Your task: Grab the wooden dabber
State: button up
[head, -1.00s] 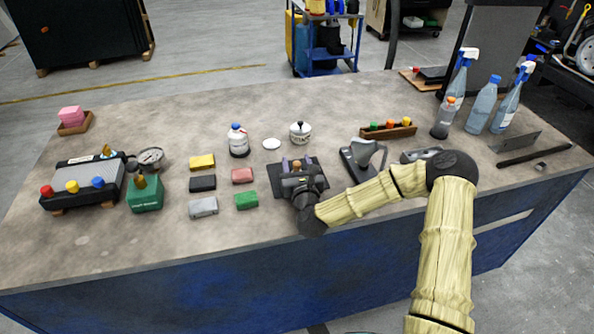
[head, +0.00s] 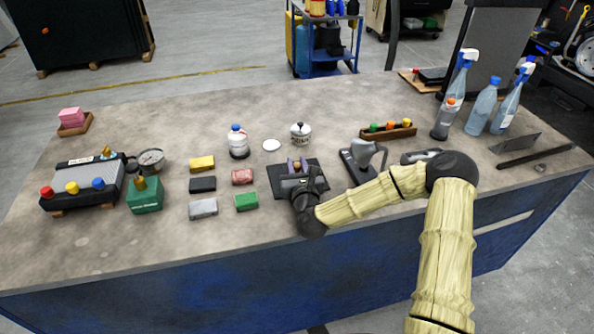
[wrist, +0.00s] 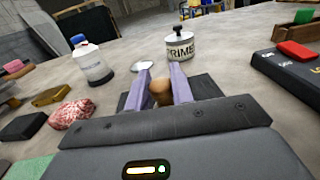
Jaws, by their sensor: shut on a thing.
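The wooden dabber (wrist: 160,91) shows as a rounded brown end between the two purple fingers of my gripper (wrist: 161,88) in the wrist view. The fingers are shut on it from both sides. In the head view my gripper (head: 297,167) is low over a black mat (head: 315,176) near the table's middle, with a small brown bit of the dabber (head: 297,163) showing. The dabber's lower part is hidden by the gripper, so I cannot tell whether it touches the mat.
A white tin (head: 300,134), a white lid (head: 271,144) and a blue-capped bottle (head: 238,142) stand behind. Several coloured blocks (head: 203,163) lie left. A grey tool on a black base (head: 362,158) stands close right. The table's front edge is near.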

aim_at(297, 164)
jog(key=shift+r, duration=0.1)
notch_tip(297, 164, up, 10)
jog(key=shift+f, duration=0.1)
dwell(0.7)
